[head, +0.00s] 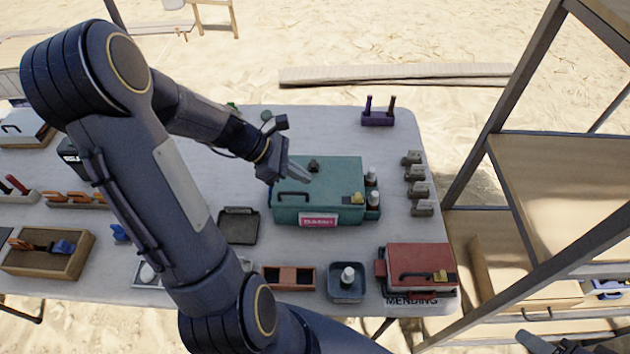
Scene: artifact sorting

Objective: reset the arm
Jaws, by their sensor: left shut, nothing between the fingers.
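My left arm rises from the bottom of the head view, bends at the upper left and reaches back over the table. My left gripper (300,174) is shut and empty. It hangs over the lid of a green case (335,203), near the lid's left side; I cannot tell whether the tips touch the lid. The case has a dark handle, a yellow latch and a pink label on its front. I do not see my right gripper.
The white table (400,235) holds a red case (418,264), a purple holder (378,118), a dark tray (239,226), a blue tray (346,287) and a wooden box (45,252). Several grey blocks line the right edge. A shelf frame (508,105) stands to the right.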

